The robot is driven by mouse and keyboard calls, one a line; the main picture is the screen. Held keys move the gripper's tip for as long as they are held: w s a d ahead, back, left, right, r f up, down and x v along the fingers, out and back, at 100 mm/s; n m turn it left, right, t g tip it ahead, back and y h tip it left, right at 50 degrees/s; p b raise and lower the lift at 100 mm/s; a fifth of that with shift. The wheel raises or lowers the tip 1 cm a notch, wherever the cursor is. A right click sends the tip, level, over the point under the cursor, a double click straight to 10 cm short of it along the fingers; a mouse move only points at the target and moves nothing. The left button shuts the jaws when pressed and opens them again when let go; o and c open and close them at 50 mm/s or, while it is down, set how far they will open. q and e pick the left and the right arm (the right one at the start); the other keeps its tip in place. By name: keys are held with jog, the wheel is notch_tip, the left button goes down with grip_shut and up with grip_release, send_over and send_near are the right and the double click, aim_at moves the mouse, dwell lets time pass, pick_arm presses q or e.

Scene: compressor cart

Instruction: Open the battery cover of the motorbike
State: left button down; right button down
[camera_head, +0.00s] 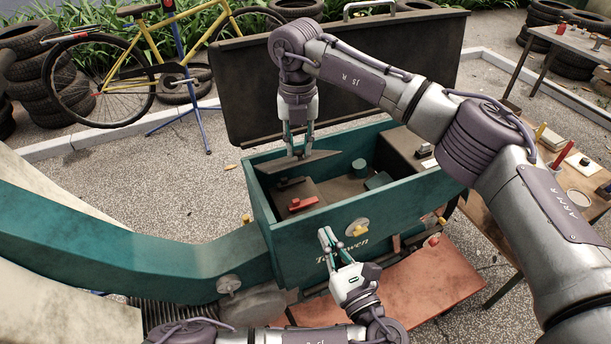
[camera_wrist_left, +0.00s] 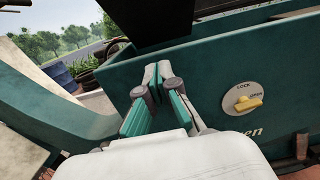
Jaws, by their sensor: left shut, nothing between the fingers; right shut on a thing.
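The green box of the motorbike (camera_head: 345,258) is open at the top. A large dark cover panel (camera_head: 240,100) stands upright behind it. A yellow lock knob (camera_head: 357,229) is on the box front; in the left wrist view the knob (camera_wrist_left: 249,103) lies towards the OPEN mark. My right gripper (camera_head: 298,148) points down at the box's back left and is shut on a thin dark plate (camera_head: 305,163), tilted over the opening; I cannot tell whether it is a separate cover. My left gripper (camera_head: 329,235) is shut and empty before the box front, left of the knob; its fingertips show in the left wrist view (camera_wrist_left: 158,78).
Inside the box are a red part (camera_head: 303,204) and a green cylinder (camera_head: 359,167). A wooden table (camera_head: 480,225) with tools stands at the right. A yellow bicycle (camera_head: 145,45) on a blue stand and stacked tyres are behind. A red-brown panel (camera_head: 440,285) lies below the box.

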jog(key=shift+a+f, duration=0.1)
jog(key=shift+f, duration=0.1)
pick_arm(q)
jog(key=w+a+r, duration=0.3)
jog(key=w+r, duration=0.4)
jog(key=w, duration=0.4)
jog(key=shift+a+t+y, duration=0.2)
jog(key=shift+t+y, duration=0.2)
